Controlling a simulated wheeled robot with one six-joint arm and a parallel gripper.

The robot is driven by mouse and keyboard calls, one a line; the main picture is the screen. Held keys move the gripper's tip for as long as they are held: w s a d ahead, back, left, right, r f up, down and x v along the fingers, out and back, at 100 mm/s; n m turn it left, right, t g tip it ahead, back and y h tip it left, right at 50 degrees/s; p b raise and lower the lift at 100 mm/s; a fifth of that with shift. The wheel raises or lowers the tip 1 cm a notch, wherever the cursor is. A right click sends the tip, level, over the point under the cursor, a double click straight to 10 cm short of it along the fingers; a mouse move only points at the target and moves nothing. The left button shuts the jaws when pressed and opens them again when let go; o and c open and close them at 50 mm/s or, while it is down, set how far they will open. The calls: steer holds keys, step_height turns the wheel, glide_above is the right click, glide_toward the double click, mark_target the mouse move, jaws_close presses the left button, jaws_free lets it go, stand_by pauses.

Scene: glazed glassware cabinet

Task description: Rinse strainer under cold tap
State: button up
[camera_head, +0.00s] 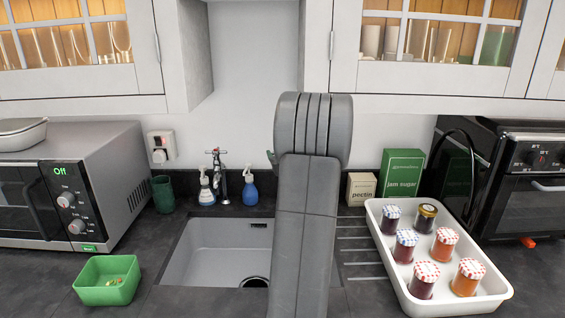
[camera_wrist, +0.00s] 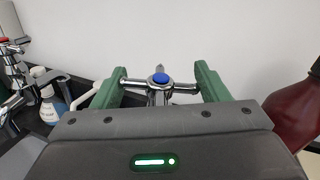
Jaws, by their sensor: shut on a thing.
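In the wrist view my gripper (camera_wrist: 158,86) has its two green fingers on either side of a chrome cross handle with a blue cap, the cold tap handle (camera_wrist: 159,79). The fingers touch the ends of its crossbar. In the head view my arm hides the cold tap and nearly all of the gripper; only a bit of green shows beside the arm. A chrome tap with a red top (camera_head: 220,170) stands behind the grey sink (camera_head: 205,250). I see no strainer; part of the sink is hidden by my arm.
Two pump bottles, one white (camera_head: 206,192) and one blue (camera_head: 250,190), flank the red-topped tap. A green tub (camera_head: 90,291) sits left of the sink. A white tray (camera_head: 405,291) of jars stands right. A dark red object (camera_wrist: 298,108) is close right of my gripper.

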steer(key=shift+f+m+t+h+b, duration=0.2)
steer(key=shift+m+h+b, duration=0.95)
steer(key=shift+b, duration=2.5)
steer(key=shift+f+m+t+h+b, duration=0.2)
steer(key=shift+m+h+b, duration=0.35)
steer(key=shift+h+b, duration=2.1)
steer(key=m+b, duration=0.1)
steer(key=b, duration=0.5)
steer(key=shift+r+y, duration=0.2)
steer(key=shift+y, duration=0.2)
steer(key=shift+d+r+b, duration=0.1)
steer(key=shift+r+b, duration=0.1)
steer(key=shift+b, duration=0.1)
steer(key=o, duration=1)
steer(key=shift+c, duration=0.2)
steer(key=shift+s, duration=0.1)
steer(key=s+a+b, duration=0.1)
steer(key=s, duration=1.2)
steer(key=shift+s+a+b, duration=0.2)
steer(key=shift+s+b, duration=0.1)
steer(key=shift+b, duration=0.1)
steer(key=shift+w, duration=0.1)
steer(key=w, duration=0.4)
steer(key=w+d+p, duration=0.1)
steer(key=w, duration=0.8)
steer(key=shift+w+d+p, duration=0.2)
steer(key=shift+w+p, duration=0.1)
steer(key=shift+p, duration=0.1)
